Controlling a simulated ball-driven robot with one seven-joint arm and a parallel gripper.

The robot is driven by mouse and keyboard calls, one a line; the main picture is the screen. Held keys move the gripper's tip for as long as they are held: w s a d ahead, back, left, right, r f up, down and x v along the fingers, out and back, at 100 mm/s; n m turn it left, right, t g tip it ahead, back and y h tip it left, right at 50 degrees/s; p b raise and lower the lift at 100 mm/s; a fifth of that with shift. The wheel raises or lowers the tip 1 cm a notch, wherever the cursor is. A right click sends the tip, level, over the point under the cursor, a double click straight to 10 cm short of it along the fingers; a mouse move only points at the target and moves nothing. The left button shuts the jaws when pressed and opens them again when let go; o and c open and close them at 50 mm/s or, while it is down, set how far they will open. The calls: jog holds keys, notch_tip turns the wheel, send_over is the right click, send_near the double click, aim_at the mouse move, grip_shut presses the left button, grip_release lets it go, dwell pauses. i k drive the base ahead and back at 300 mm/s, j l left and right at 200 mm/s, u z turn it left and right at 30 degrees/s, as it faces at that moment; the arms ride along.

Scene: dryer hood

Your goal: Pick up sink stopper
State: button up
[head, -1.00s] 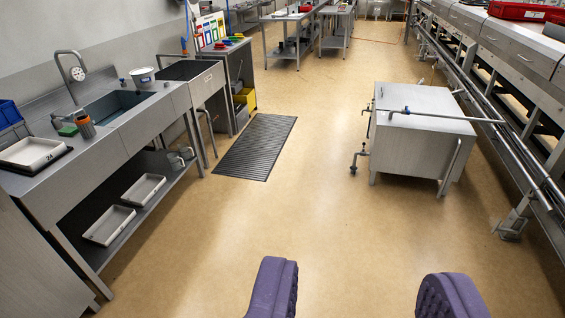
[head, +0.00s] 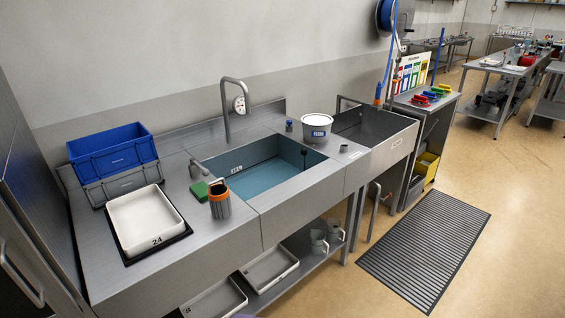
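The steel sink counter (head: 240,228) runs along the left wall, with a blue-lined basin (head: 262,178) and a tall faucet (head: 228,105) behind it. I cannot make out a sink stopper for certain. A small dark round piece (head: 344,148) lies on the ledge right of the basin, and a small blue piece (head: 289,125) stands at the back of the ledge; both are too small to identify. My gripper's fingers are not in view now.
A white tub (head: 317,128), an orange-topped canister (head: 220,200), a green sponge (head: 199,191), a white tray (head: 145,220) and a blue crate (head: 112,153) stand on the counter. The floor around the dark mat (head: 425,250) is clear.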

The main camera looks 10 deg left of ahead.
aim_at(304, 151)
jog(key=i, duration=1)
jog(key=i+l, duration=0.2)
jog(key=i, duration=0.4)
jog(key=i+l, duration=0.15)
jog(key=i, duration=0.45)
jog(key=i+l, duration=0.2)
jog(key=i, duration=0.4)
jog(key=i+l+z, duration=0.1)
jog(key=i, duration=0.5)
jog(key=i+l, duration=0.2)
jog(key=i, duration=0.4)
